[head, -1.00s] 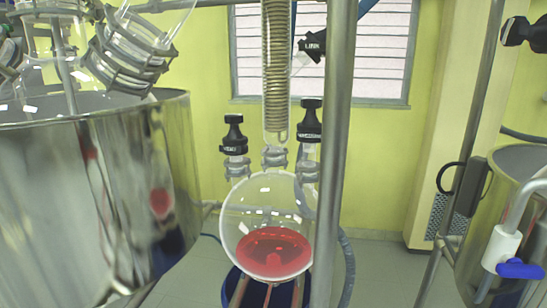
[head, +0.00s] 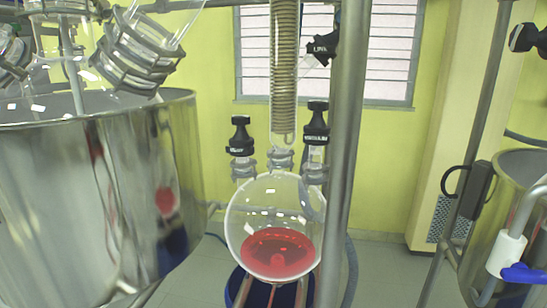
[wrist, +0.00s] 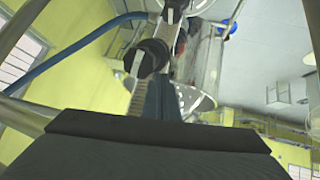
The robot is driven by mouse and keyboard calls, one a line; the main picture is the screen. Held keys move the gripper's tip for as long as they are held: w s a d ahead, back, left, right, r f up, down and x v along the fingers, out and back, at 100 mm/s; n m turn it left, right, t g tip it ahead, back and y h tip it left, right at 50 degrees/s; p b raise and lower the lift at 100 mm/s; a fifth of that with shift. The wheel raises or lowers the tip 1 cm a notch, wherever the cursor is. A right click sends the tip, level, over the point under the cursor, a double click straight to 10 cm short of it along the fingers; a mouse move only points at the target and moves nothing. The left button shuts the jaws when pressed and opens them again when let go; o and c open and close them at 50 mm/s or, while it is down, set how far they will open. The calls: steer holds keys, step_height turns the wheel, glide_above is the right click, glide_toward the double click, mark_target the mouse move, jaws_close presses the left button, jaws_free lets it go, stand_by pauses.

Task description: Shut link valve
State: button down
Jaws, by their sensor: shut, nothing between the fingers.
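The link valve (head: 322,46) is a black knob on a slanted glass side arm, right of the coiled glass condenser (head: 284,70) and partly against the metal post. Its white label is small and blurred. My gripper (wrist: 160,98) shows only in the wrist view, as dark fingers above a broad dark body; it is shut and empty. A black knob (wrist: 152,55) shows just beyond the fingers there, beside a blue hose. Its label is not readable, and I cannot tell whether the fingers touch it.
Two more black valve knobs (head: 240,135) (head: 317,122) stand on the round flask (head: 275,225), which holds red liquid. A metal post (head: 345,160) runs upright right of it. A steel vessel (head: 95,190) fills the left; another vessel (head: 520,220) stands right.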

steer(key=shift+w+d+r, duration=0.1)
steer(key=shift+d+r, duration=0.1)
steer(key=shift+d, duration=0.25)
steer(key=shift+s+r, duration=0.1)
steer(key=shift+s, duration=0.15)
steer(key=p+v, duration=0.2)
steer(key=w+p+v, duration=0.1)
steer(key=p+v, duration=0.1)
steer(key=v, duration=0.1)
steer(key=shift+d+r, duration=0.35)
steer(key=shift+r, duration=0.05)
